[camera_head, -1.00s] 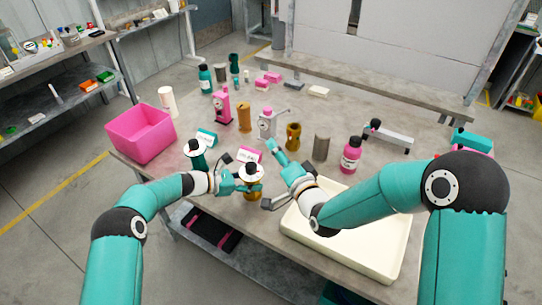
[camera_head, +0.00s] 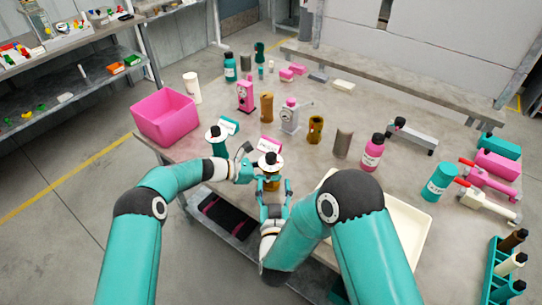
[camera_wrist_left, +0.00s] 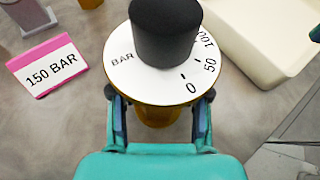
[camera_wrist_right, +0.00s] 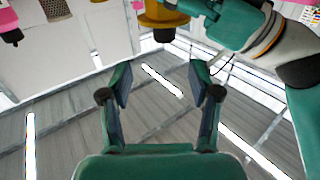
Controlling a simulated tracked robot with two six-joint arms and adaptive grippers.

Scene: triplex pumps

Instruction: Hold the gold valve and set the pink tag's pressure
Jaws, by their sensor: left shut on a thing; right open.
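The gold valve (camera_head: 268,183) stands near the table's front edge, with a white dial and black knob on top. In the left wrist view its dial (camera_wrist_left: 120,58) shows 0, 50, 100 and BAR; I cannot see a pointer mark on the knob (camera_wrist_left: 165,30). My left gripper (camera_wrist_left: 160,115) is shut on the gold body below the dial. The pink tag (camera_head: 270,144) lies behind the valve and reads 150 BAR in the left wrist view (camera_wrist_left: 48,67). My right gripper (camera_head: 273,188) is open and empty, close in front of the valve; the right wrist view shows its fingers (camera_wrist_right: 160,85) apart.
A teal valve (camera_head: 217,146) with a white dial stands left, beside a teal tag (camera_head: 229,126). A pink bin (camera_head: 166,118) is at the left table edge. A cream tray (camera_head: 415,235) lies right, partly behind my right arm. Pumps and bottles stand farther back.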

